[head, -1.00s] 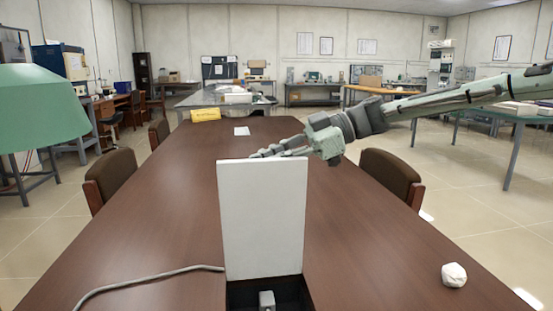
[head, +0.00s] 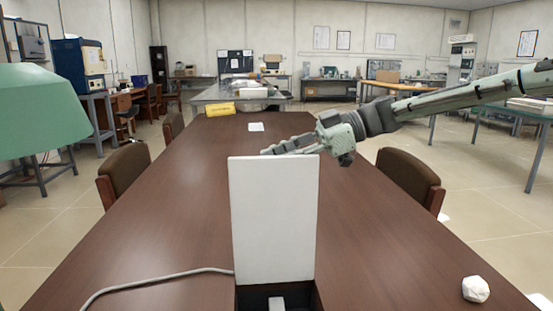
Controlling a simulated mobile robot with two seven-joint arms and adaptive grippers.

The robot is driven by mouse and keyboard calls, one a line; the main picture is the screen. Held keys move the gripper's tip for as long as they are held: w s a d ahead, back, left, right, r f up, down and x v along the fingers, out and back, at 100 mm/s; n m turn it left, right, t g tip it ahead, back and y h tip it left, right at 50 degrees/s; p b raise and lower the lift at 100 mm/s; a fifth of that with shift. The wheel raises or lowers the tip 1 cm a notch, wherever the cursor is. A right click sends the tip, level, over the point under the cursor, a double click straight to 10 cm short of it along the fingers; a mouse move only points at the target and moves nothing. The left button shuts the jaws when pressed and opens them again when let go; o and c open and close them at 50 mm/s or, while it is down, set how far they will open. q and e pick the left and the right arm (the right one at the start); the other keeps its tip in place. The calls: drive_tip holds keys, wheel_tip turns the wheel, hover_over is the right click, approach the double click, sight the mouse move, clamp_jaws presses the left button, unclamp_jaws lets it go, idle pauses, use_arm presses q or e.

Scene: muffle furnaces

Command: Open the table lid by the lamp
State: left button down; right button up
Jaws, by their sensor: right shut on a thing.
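The table lid (head: 273,220) is a white rectangular panel standing upright at the back of a dark recess (head: 305,297) in the brown table (head: 160,235). A small pale block shows inside the recess. The green lamp (head: 42,113) is at the left edge, its shade only partly in view. My right gripper (head: 270,151) reaches in from the right behind the lid's top edge. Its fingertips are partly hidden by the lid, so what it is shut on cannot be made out. My left gripper is not in view.
A grey cable (head: 150,281) runs across the table to the recess. A crumpled white lump (head: 475,289) lies at the front right. Brown chairs (head: 410,177) flank the table.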

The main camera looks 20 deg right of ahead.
drive_tip(key=shift+d+f, duration=0.25)
drive_tip(key=shift+f, duration=0.45)
drive_tip(key=r+v, duration=0.1)
drive_tip(key=v, duration=1.1)
drive_tip(key=shift+a+r, duration=0.15)
drive_tip(key=shift+a, duration=0.05)
drive_tip(key=shift+s+a, duration=0.1)
